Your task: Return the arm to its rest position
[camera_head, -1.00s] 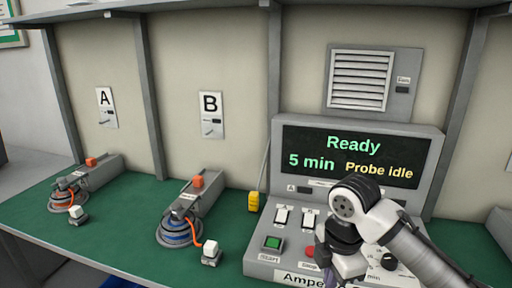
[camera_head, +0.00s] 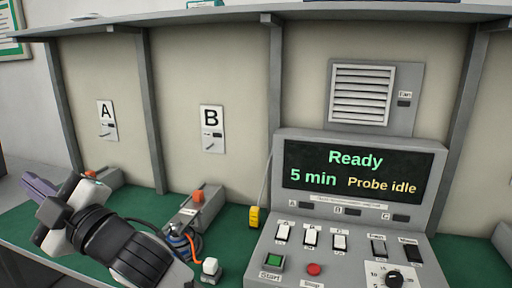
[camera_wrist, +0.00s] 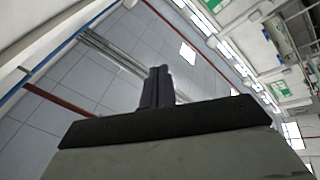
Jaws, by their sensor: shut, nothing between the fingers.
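My gripper (camera_head: 42,188) is at the lower left of the head view, raised in front of the bench and pointing up and to the left. Its fingers are together with nothing between them. My black wrist and forearm hide most of station A's motor. In the wrist view my shut fingers (camera_wrist: 157,87) point up toward the ceiling, and no bench object shows there. The test console (camera_head: 360,150) stands at the right with its screen reading "Ready", "5 min" and "Probe idle".
The station B motor (camera_head: 182,240) with an orange-topped grey block (camera_head: 197,197) sits mid-bench, partly behind my arm. A white connector (camera_head: 210,268) lies near it. A yellow probe (camera_head: 254,217) hangs beside the console. Green bench (camera_head: 232,232) is bare between station B and the console.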

